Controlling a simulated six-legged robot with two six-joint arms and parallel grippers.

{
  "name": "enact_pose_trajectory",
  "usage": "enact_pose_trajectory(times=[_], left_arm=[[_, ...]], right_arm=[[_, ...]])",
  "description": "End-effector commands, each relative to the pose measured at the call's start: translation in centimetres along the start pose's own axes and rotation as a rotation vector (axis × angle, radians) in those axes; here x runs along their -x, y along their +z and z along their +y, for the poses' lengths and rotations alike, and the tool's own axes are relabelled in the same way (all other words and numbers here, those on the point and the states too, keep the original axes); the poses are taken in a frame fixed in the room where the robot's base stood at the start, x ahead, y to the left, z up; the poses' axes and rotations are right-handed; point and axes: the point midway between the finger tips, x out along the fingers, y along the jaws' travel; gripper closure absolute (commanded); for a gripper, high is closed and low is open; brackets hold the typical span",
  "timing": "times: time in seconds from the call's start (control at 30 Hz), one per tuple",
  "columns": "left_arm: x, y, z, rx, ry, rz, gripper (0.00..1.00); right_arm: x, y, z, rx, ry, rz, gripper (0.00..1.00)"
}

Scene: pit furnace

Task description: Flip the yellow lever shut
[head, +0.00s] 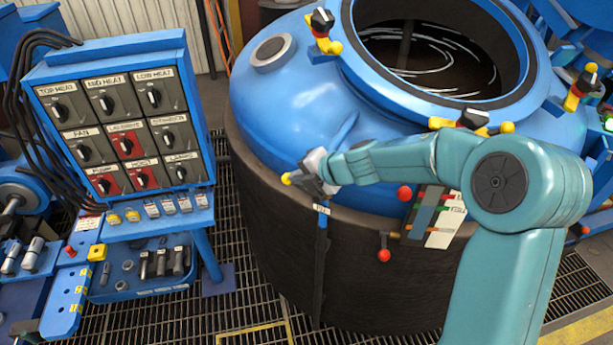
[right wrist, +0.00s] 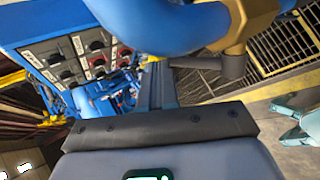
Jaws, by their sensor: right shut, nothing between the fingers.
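A small yellow end (head: 287,179), possibly the yellow lever's tip, shows at the left side of the blue furnace. My right gripper (head: 305,177) is shut and empty right beside it; I cannot tell whether they touch. The rest of that yellow part is hidden behind the gripper. In the right wrist view the shut fingers (right wrist: 158,85) point up the picture, with a yellow-brown fitting (right wrist: 252,18) and a dark grey bar (right wrist: 205,62) to their right. My left gripper is not in view.
The round blue furnace (head: 290,105) has an open top with dark liquid. Yellow-and-black clamps (head: 322,30) sit around its rim. A control panel (head: 125,130) with several knobs stands at left. Red knobs (head: 384,255) project from the furnace's front. Grating floor (head: 250,290) lies between.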

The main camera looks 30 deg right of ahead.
Motion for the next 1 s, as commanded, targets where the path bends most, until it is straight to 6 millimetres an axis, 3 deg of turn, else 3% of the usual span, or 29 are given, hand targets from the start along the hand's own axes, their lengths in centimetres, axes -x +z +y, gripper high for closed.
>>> enact_pose_trajectory(times=[0.33, 0.6, 1.0], left_arm=[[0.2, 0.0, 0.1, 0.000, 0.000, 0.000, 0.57], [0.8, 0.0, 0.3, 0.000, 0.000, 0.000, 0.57], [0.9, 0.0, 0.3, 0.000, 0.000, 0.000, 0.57]], right_arm=[[-0.2, -0.1, 0.1, -0.001, -0.001, 0.001, 1.00], [-2.3, -0.4, -0.3, -0.001, 0.000, 0.001, 1.00], [-2.3, -0.4, -0.1, 0.001, 0.002, 0.001, 1.00]])
